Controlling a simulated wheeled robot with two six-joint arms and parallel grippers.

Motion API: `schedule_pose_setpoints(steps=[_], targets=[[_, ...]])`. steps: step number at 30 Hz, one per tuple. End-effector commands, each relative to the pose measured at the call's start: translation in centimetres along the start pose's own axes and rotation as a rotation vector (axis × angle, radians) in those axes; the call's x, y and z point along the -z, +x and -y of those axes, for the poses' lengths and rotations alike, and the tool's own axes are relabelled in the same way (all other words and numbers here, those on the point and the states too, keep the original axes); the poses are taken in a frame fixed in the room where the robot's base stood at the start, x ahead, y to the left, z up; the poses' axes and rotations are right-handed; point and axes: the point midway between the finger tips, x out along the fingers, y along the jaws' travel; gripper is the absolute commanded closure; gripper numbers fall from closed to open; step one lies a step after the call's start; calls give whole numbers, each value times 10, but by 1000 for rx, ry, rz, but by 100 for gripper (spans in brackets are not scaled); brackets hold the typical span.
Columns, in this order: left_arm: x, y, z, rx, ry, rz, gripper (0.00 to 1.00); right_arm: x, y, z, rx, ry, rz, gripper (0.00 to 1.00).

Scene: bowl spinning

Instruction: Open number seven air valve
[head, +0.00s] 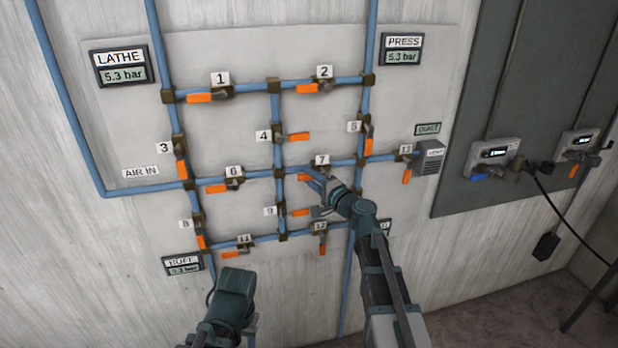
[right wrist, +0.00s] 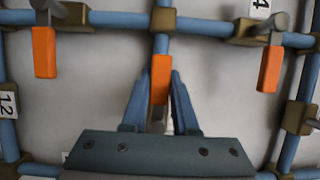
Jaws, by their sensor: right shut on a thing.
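The number seven valve (head: 322,170) sits on the middle blue pipe of the wall panel, under a white label 7. Its orange handle (head: 304,178) points left along the pipe. My right gripper (head: 314,181) reaches it from the lower right and hides much of the valve body. In the right wrist view, the orange handle (right wrist: 160,88) stands between the two blue fingers of the right gripper (right wrist: 160,80), which is shut on it. The handle lies in line with its pipe there. My left arm shows at the bottom, but its gripper is not visible.
Valve 4's handle (head: 298,136) is above, and valve 9's handle (head: 300,212) is close below the gripper. Several other orange-handled valves line the pipe grid. The LATHE display (head: 124,75) and PRESS display (head: 401,57) read 5.3 bar. Grey boxes hang at right.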

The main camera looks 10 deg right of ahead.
Motion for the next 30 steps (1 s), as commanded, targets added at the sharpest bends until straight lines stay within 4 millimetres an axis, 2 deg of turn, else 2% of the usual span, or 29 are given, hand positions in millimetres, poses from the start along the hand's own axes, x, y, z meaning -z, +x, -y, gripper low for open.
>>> schedule_pose_setpoints(steps=[1,2,6,7,15,19,30], targets=[[0,0,0,0,0,0,50,0,0,0,1,4,0,100],[0,0,0,0,0,0,50,0,0,0,1,4,0,71],[0,0,0,0,0,0,50,0,0,0,1,3,0,45],[0,0,0,0,0,0,50,0,0,0,1,3,0,43],[0,0,0,0,0,0,50,0,-1,0,0,1,-1,43],[0,0,0,0,0,0,50,0,-11,0,0,1,-1,43],[0,1,0,0,0,0,50,-2,-89,0,0,1,-4,43]])
